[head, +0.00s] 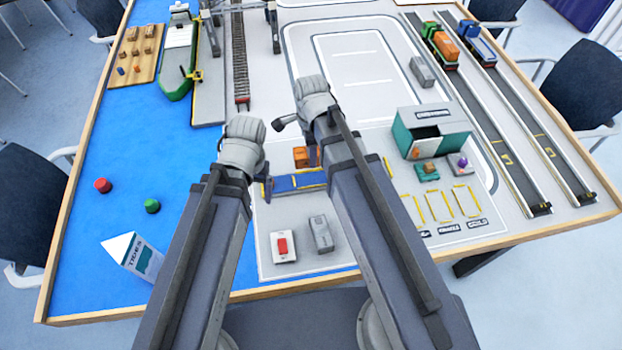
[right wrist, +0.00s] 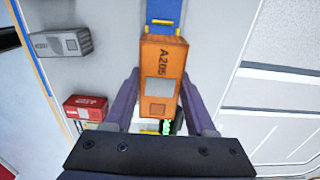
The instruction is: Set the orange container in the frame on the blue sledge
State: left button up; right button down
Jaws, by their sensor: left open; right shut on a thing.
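The orange container (right wrist: 160,78), marked A205, is between the two fingers of my right gripper (right wrist: 161,76), which is shut on it. In the head view the container (head: 302,157) is partly hidden by my right arm, which also hides most of that gripper. The blue sledge (head: 298,182) with yellow frame edges lies just on the near side of the container there. In the right wrist view the sledge (right wrist: 163,10) shows beyond the container's far end; the container covers the rest. I cannot tell the gap between them. My left gripper (head: 267,189) is open at the sledge's left end.
A teal-and-grey shed (head: 432,131) stands to the right. Yellow outlined bays (head: 440,207) lie in front of it. Rails and a crane stand behind.

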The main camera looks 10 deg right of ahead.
pick_arm(q)
notch_tip(320, 180, down, 5)
jog(key=b, duration=0.3)
jog(key=shift+r, duration=0.15)
pick_arm(e)
send_over(311, 179)
notch_tip(311, 179, down, 5)
jog(key=shift+r, duration=0.1)
pick_arm(q)
notch_tip(311, 179, down, 4)
jog(key=b, duration=0.5)
jog(key=shift+f, duration=0.25)
pick_arm(e)
notch_tip(311, 179, down, 4)
jog(key=shift+w+f, duration=0.1)
jog(key=shift+f, duration=0.1)
pick_arm(q)
jog(key=shift+f, duration=0.15)
pick_arm(e)
jog(key=shift+f, duration=0.15)
jog(key=shift+c, duration=1.1)
grip_release()
pick_arm(q)
notch_tip(311, 179, up, 12)
jog(key=p, duration=1.2)
jog(key=shift+r, duration=0.2)
pick_arm(e)
notch_tip(311, 179, up, 12)
jog(key=shift+r, duration=0.15)
